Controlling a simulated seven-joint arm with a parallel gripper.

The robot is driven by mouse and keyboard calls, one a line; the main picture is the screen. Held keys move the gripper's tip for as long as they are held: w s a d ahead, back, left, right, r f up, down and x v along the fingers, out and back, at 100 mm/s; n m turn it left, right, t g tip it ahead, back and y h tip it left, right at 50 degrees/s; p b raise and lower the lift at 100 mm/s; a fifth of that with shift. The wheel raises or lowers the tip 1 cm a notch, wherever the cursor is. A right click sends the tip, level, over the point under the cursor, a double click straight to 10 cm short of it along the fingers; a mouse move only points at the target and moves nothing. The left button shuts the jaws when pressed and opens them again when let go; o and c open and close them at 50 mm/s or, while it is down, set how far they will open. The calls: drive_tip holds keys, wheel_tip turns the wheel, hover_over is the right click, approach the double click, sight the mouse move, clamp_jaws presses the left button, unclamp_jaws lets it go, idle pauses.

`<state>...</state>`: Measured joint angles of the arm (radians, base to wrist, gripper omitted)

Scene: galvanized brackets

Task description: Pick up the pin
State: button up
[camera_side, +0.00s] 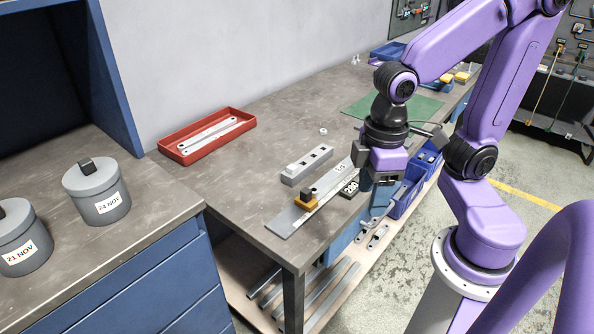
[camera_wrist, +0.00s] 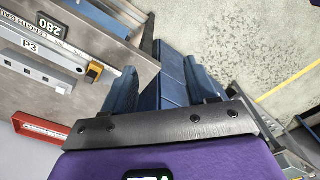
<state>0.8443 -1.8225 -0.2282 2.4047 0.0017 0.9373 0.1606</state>
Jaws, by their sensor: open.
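I cannot make out a pin for certain in either view. My gripper (camera_side: 381,196) is beyond the front edge of the workbench, over the blue bins, with its jaws pointing down. In the wrist view its two dark blue fingers (camera_wrist: 160,68) are apart, with no object visible between them. A grey block with square holes (camera_side: 307,165) lies on the bench, left of my gripper; it also shows in the wrist view (camera_wrist: 38,72). A small pale round piece (camera_side: 323,131) lies behind the block, too small to identify.
A length gauge (camera_side: 284,222) with a yellow-and-black slider (camera_side: 306,201) and a 280 plate (camera_side: 349,188) lies along the bench's front edge. A red tray (camera_side: 180,157) holds metal strips. Blue bins (camera_side: 408,199) hang below the edge. The bench (camera_side: 232,180) is bare beside the tray.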

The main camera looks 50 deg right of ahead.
drive_tip(key=w+r+m, duration=0.2)
drive_tip(key=w+m, duration=0.7)
drive_tip(key=w, duration=0.3)
drive_tip(key=m, duration=1.8)
hover_over(292, 167)
drive_tip(key=f, duration=0.8)
drive_tip(key=w+f, duration=0.1)
drive_tip(key=f, duration=0.4)
drive_tip(key=shift+a, duration=0.35)
drive_tip(key=f, duration=0.3)
drive_tip(key=s+d+f, duration=0.1)
drive_tip(key=shift+f, duration=0.3)
drive_tip(key=shift+w+a+f, duration=0.1)
drive_tip(key=shift+f, duration=0.3)
clamp_jaws()
